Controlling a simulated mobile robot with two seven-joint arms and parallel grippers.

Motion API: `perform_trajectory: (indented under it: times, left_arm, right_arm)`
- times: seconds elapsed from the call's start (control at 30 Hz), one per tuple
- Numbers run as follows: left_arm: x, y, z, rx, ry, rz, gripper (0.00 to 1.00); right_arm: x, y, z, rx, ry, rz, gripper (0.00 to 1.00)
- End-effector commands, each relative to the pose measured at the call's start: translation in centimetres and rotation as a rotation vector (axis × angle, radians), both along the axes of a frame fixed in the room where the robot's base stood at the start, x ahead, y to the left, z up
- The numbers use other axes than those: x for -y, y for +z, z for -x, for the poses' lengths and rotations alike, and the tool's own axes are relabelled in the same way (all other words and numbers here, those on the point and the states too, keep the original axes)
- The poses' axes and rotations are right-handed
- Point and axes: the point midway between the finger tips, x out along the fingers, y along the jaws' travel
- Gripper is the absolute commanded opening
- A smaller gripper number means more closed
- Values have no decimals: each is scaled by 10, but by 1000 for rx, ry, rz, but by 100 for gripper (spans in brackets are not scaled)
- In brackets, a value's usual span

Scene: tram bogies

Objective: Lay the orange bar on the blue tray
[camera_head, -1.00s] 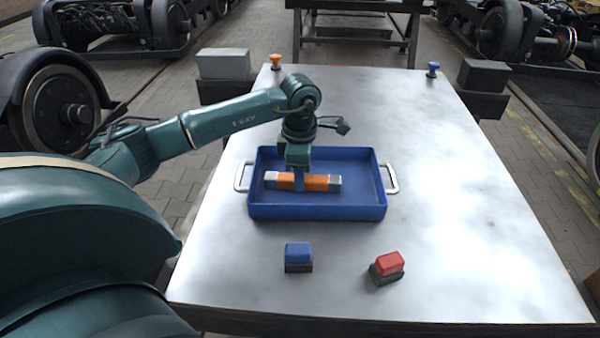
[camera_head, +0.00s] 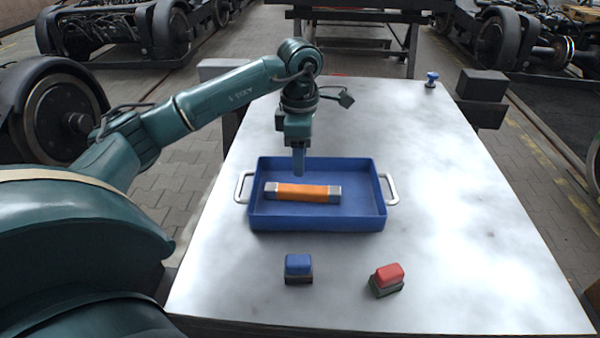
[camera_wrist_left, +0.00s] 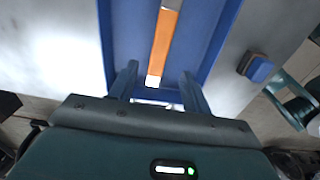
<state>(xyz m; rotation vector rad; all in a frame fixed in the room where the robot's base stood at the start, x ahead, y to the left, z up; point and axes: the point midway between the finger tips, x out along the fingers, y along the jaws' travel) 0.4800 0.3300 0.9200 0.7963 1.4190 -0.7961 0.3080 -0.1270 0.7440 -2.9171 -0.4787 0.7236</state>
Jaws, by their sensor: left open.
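The orange bar (camera_head: 302,193) with grey ends lies flat inside the blue tray (camera_head: 318,222), left of the tray's middle. The bar also shows in the left wrist view (camera_wrist_left: 162,45), running away between the fingers, and the tray floor (camera_wrist_left: 205,40) shows around it. My left gripper (camera_head: 299,172) is above the bar, pointing down, open and empty, with a gap between its fingertips and the bar. In the left wrist view its two fingers (camera_wrist_left: 160,85) are spread apart. My right gripper is not in view.
A blue block (camera_head: 298,264) and a red block (camera_head: 388,274), each on a dark base, stand in front of the tray. A blue knob (camera_head: 431,79) and a dark box (camera_head: 482,85) are at the far right. The table (camera_head: 470,210) is clear right of the tray.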

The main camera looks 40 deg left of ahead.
Motion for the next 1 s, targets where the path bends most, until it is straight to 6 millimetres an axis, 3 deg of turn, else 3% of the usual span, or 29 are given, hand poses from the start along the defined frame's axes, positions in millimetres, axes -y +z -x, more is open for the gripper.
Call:
perform_trajectory:
  times: [0.1, 0.3, 1.0]
  left_arm:
    - [0, 22, -1, 3, 0, 1, 48]
    - [0, 37, 0, 0, 1, 0, 48]
    - [0, 38, 0, -1, 0, 1, 48]
  right_arm:
    - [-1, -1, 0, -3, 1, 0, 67]
    - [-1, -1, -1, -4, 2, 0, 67]
    - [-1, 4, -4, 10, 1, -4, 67]
